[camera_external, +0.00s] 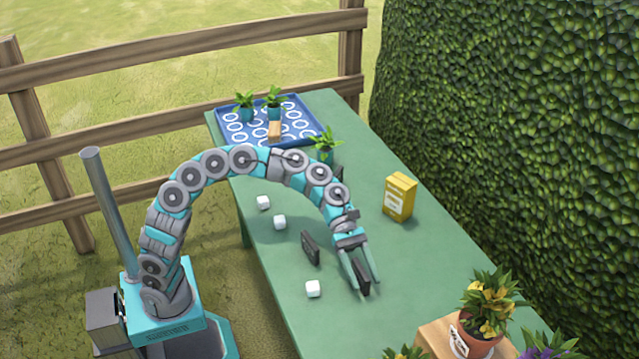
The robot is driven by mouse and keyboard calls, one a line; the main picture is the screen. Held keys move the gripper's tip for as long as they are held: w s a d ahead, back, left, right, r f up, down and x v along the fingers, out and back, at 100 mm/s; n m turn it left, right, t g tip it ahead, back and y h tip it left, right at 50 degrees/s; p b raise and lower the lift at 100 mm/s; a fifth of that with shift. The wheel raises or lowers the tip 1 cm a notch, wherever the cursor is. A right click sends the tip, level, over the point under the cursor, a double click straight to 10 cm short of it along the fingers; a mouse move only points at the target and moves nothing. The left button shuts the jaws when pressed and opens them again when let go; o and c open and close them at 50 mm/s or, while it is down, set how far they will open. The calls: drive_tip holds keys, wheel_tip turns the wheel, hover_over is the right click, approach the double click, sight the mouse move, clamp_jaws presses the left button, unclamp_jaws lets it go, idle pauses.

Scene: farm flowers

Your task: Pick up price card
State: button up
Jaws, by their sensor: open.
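My gripper (367,286) is open and points down over the right-middle of the green table. A small dark card (364,288), which looks like a price card, stands at its fingertips, seemingly between or just beside them; I cannot tell if they touch it. Another dark upright card (310,248) stands to the left of my gripper, apart from it. A third dark piece (339,172) shows partly behind my arm near the far plant. The writing on the cards is too small to read.
White cubes (313,289) lie left of the gripper, and a yellow box (399,197) stands to its right. A blue tray (230,127) with plants and a wooden block is at the far end. A potted flower (484,315) stands on a wooden crate (434,339) at the near right.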

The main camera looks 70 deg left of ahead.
drive_tip(key=shift+x, duration=0.9)
drive_tip(key=shift+r, duration=0.1)
clamp_jaws()
